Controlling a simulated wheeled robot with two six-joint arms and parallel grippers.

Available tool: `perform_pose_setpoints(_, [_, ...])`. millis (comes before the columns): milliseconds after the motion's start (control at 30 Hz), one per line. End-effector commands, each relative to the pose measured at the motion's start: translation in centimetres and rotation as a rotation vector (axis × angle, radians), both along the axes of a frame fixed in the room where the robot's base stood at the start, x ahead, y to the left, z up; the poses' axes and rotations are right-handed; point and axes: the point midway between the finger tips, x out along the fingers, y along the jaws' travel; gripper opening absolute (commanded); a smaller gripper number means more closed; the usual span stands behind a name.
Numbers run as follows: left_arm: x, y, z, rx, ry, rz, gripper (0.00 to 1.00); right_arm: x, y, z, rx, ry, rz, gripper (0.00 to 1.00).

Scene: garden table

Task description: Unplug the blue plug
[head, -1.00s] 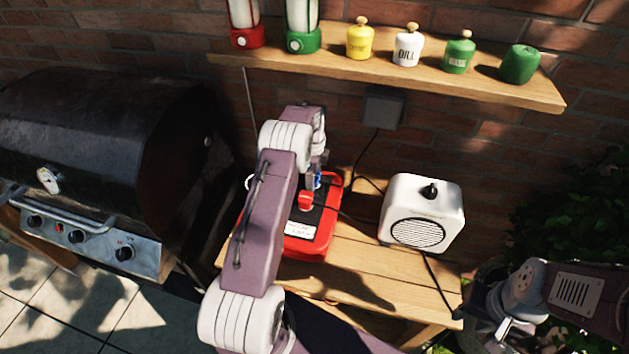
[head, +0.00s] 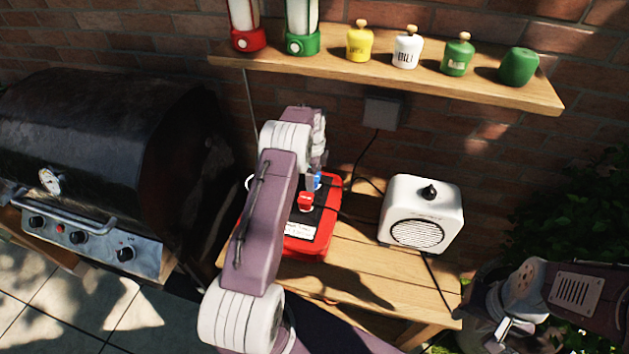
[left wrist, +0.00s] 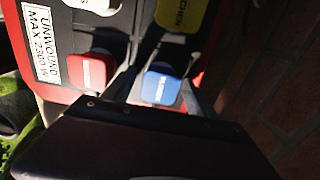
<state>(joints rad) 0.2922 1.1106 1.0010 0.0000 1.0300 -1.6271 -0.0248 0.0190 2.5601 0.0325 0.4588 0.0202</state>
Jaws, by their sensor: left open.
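The blue plug (left wrist: 161,88) sits in the red and black socket box; in the head view a bit of its blue (head: 317,181) shows beside my left arm. My left gripper (left wrist: 160,80) is open at the blue plug, with one grey finger on each side of it; one finger lies between the blue plug and the red plug (left wrist: 90,70). I cannot tell whether the fingers touch it. The red socket box (head: 310,245) lies on the wooden bench, partly hidden by my left arm. My right gripper (head: 508,332) is at the lower right, away from the box; its jaws are unclear.
A yellow plug (left wrist: 180,14) and a white plug (left wrist: 97,5) sit close by in the box. A white speaker-like box (head: 422,213) stands to the right on the bench (head: 350,285). A shelf (head: 400,66) with lanterns and jars hangs above. A grill (head: 100,150) stands left.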

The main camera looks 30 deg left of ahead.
Motion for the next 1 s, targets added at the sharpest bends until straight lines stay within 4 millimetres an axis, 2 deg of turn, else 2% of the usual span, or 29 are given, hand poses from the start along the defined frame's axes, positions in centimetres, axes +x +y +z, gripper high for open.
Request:
perform_pose_setpoints(233, [0.0, 0.0, 0.0, 0.000, 0.000, 0.000, 0.65, 0.0, 0.0, 0.2, 0.000, 0.000, 0.000, 0.36])
perform_pose_setpoints(267, [0.0, 0.0, 0.0, 0.000, 0.000, 0.000, 0.63, 0.0, 0.0, 0.2, 0.000, 0.000, 0.000, 0.36])
perform_pose_setpoints(400, [0.0, 0.0, 0.0, 0.000, 0.000, 0.000, 0.24, 0.0, 0.0, 0.2, 0.000, 0.000, 0.000, 0.36])
perform_pose_setpoints(500, [0.0, 0.0, 0.0, 0.000, 0.000, 0.000, 0.00, 0.0, 0.0, 0.2, 0.000, 0.000, 0.000, 0.36])
perform_pose_setpoints(1000, [0.0, 0.0, 1.4, 0.000, -0.001, 0.000, 0.00, 0.0, 0.0, 1.3, 0.000, 0.000, 0.000, 0.36])
